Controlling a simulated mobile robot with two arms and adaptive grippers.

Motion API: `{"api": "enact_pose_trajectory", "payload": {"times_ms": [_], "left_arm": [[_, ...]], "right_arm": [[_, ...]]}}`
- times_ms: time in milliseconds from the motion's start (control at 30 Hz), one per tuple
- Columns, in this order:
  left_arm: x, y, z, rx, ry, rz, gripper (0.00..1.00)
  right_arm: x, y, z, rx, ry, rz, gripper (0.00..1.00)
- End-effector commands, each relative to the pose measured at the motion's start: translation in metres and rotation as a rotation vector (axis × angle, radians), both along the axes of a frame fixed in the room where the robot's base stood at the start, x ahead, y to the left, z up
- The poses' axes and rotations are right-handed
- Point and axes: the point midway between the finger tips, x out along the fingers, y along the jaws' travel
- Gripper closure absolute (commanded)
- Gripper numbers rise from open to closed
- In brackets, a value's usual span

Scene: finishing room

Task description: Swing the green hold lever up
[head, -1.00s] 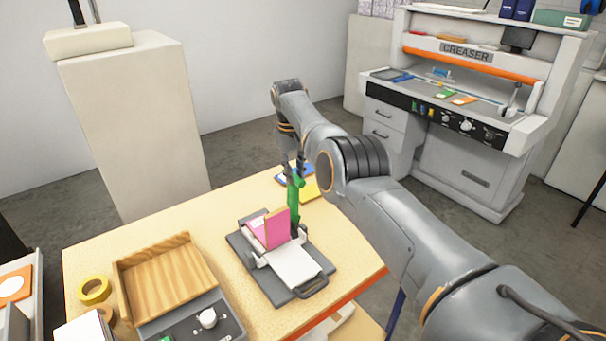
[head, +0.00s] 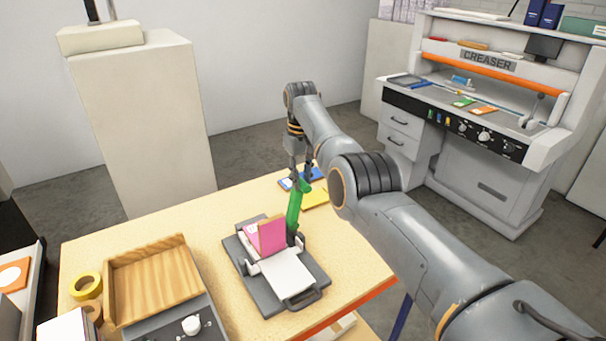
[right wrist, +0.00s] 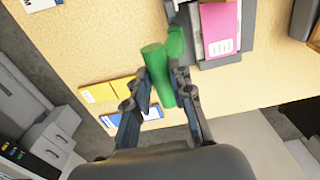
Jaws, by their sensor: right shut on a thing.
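The green hold lever (head: 294,215) stands up from the right side of a dark grey fixture (head: 270,308) on the table. It leans a little to the right toward its top. My right gripper (head: 302,181) is shut on the lever's upper end in the head view. In the right wrist view the gripper (right wrist: 168,102) has the green lever (right wrist: 157,70) between its fingers. A pink card (head: 268,238) stands upright in the fixture, with a white sheet (head: 288,274) lying in front of it. My left gripper is not in view.
Yellow and blue cards (head: 315,200) lie on the table behind the lever. A wooden tray (head: 150,280), a yellow tape roll (head: 87,286) and a knobbed control box sit at the left. A creaser machine (head: 470,130) stands beyond the table. Bare tabletop lies right of the fixture.

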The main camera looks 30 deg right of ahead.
Motion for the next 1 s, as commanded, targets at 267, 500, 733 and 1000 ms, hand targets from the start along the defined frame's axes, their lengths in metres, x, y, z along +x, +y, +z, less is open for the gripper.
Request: {"api": "enact_pose_trajectory", "payload": {"times_ms": [267, 500, 733, 1000], "left_arm": [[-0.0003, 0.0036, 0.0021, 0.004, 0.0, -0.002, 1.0], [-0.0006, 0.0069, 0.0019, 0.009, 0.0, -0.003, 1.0], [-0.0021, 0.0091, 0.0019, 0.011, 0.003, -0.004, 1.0], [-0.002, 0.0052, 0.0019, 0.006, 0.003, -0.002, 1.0]], "right_arm": [[-0.0004, -0.0115, -0.0022, -0.024, -0.005, -0.01, 1.0], [0.0, -0.0117, -0.0021, -0.025, -0.007, -0.01, 1.0], [-0.0003, -0.0113, -0.0018, -0.024, -0.005, -0.011, 0.54], [-0.0007, -0.011, -0.002, -0.022, -0.004, -0.012, 0.54]]}}
